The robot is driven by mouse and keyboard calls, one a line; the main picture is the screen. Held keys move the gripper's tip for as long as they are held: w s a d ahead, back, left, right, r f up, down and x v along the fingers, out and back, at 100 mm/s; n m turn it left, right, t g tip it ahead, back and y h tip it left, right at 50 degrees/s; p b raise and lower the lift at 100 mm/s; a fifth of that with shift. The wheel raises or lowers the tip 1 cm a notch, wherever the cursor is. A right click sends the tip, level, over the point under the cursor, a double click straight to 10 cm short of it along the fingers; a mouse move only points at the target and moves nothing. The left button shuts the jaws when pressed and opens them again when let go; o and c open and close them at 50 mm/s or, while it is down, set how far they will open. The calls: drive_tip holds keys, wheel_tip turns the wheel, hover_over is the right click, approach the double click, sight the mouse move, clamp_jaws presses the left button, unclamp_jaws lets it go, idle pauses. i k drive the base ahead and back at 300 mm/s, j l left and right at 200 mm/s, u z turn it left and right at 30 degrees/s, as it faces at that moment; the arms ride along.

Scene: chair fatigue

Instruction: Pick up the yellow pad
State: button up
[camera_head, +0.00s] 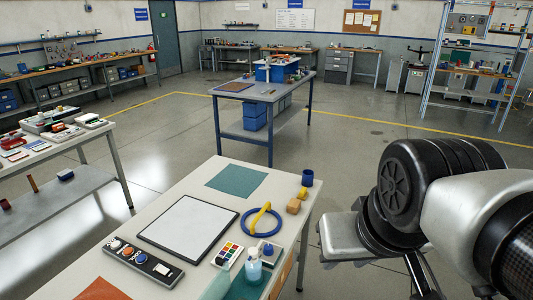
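A small yellow piece (304,193) lies near the right edge of the near white table (150,215), between a dark blue cup and a tan block. It is the likeliest yellow pad, but it is too small to be sure. A yellow curved strip (260,218) lies across a blue ring (275,230) just left of it. My arm fills the right side of the picture, past the table's right edge. The grey end of my gripper (343,238) is apart from the yellow piece, to its lower right. Its fingertips cannot be made out.
The tan block (294,206) and blue cup (307,178) stand close to the yellow piece. A framed white board (188,227), a green mat (236,181), a paint palette (227,254) and a bottle (253,266) share the table.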

sight(302, 195)
drive_tip(key=i+l+u, duration=0.15)
drive_tip(key=u, duration=0.2)
drive_tip(key=i+l+u, duration=0.1)
drive_tip(key=u, duration=0.25)
drive_tip(key=i+l+u, duration=0.1)
drive_tip(key=l+u, duration=0.2)
drive_tip(key=i+l+u, duration=0.15)
drive_tip(key=l, duration=0.2)
drive_tip(key=l+u, duration=0.1)
drive_tip(key=l, duration=0.2)
drive_tip(key=i+l+u, duration=0.15)
drive_tip(key=l, duration=0.25)
drive_tip(key=i+l, duration=0.1)
drive_tip(key=l, duration=0.45)
drive_tip(key=i+l, duration=0.1)
drive_tip(key=l, duration=0.5)
drive_tip(key=i+l+u, duration=0.1)
drive_tip(key=l, duration=0.45)
